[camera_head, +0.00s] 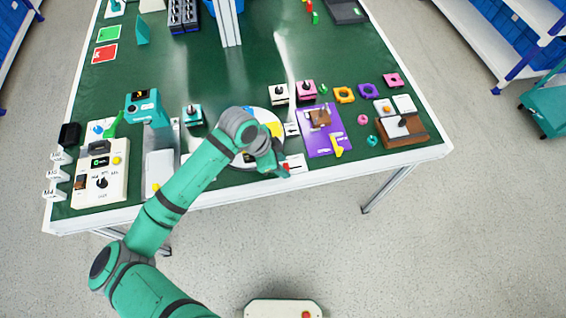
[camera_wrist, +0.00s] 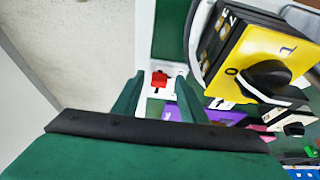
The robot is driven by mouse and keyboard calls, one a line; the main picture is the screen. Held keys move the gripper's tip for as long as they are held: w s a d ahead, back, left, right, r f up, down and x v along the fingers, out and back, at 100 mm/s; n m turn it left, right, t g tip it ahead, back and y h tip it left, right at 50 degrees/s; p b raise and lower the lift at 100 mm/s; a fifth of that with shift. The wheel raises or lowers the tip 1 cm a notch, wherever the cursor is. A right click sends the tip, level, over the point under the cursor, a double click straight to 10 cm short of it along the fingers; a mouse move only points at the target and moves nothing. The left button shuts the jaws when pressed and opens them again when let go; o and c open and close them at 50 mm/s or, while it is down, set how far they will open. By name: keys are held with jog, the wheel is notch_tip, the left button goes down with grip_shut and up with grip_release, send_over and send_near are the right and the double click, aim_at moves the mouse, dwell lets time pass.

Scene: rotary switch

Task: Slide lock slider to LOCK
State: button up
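The lock slider, a small red block (camera_wrist: 159,79) on a white base (camera_wrist: 153,90), shows in the wrist view between my two fingertips. In the head view its white base (camera_head: 296,162) lies near the table's front edge, partly behind my gripper (camera_head: 284,171). My gripper also shows in the wrist view (camera_wrist: 160,82), with its two green fingers apart on either side of the red block. I cannot tell whether they touch it. Any LOCK lettering is too small to read.
A yellow rotary switch with a black knob (camera_wrist: 265,78) stands close on the right in the wrist view. A purple board (camera_head: 318,132) lies right of the slider in the head view. The green table (camera_head: 250,60) holds several other devices. Open floor lies in front.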

jog(key=shift+d, duration=0.15)
jog(key=w+v, duration=0.1)
jog(key=v, duration=0.9)
jog(key=shift+s+a+r, duration=0.2)
jog(key=shift+s+r, duration=0.15)
jog(key=shift+s, duration=0.15)
